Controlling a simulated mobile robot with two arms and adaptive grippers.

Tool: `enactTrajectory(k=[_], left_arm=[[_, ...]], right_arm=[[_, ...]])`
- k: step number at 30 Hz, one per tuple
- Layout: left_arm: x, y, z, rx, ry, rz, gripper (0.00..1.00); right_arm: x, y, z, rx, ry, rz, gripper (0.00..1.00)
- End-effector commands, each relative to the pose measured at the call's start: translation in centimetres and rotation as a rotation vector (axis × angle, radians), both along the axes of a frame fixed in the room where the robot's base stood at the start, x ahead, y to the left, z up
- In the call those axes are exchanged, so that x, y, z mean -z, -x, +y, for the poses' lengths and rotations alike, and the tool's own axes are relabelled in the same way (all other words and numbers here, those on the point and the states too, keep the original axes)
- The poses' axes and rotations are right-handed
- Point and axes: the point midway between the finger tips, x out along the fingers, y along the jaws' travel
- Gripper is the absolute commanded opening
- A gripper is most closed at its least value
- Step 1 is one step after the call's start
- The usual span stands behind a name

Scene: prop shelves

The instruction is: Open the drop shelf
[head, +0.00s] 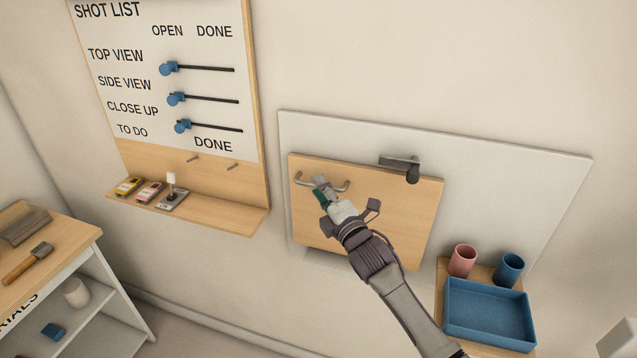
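The drop shelf (405,215) is a light wooden panel standing upright, flat against a pale backing board on the wall. A grey metal bar handle (341,186) is on its upper left part. A metal latch with a dark knob (412,174) sits at its top edge and overlaps the panel. My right gripper (321,186) reaches in from the lower right, with its tip at the handle. It overlaps the middle of the bar, and I cannot tell whether its fingers are closed on it. My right arm hides the panel's lower middle. My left gripper is out of view.
At lower right, a small wooden ledge (452,275) holds a blue tray (488,325), a pink cup (462,261) and a blue cup (509,269). A shot list board (262,120) with a shelf hangs at left. A materials cart (75,240) stands at far left.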

Motion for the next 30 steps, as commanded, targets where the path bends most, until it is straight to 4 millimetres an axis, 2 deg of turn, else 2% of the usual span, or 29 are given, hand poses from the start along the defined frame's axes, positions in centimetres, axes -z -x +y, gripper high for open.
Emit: enactTrajectory(k=[6,14,17,21,30], left_arm=[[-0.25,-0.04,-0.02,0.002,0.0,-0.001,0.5],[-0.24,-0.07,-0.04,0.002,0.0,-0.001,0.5],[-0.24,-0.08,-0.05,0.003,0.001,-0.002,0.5],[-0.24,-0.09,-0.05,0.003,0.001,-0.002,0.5],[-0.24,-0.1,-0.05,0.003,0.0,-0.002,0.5]], right_arm=[[-0.22,-1.11,0.61,0.0,-0.001,0.0,0.37],[-0.17,-1.17,0.65,0.0,-0.001,0.0,0.37],[-0.17,-1.16,0.65,0.0,-0.001,0.0,0.24],[-0.17,-1.15,0.64,0.0,-0.001,0.0,0.01],[-0.14,-1.14,0.63,0.0,-0.001,0.0,0.0]])
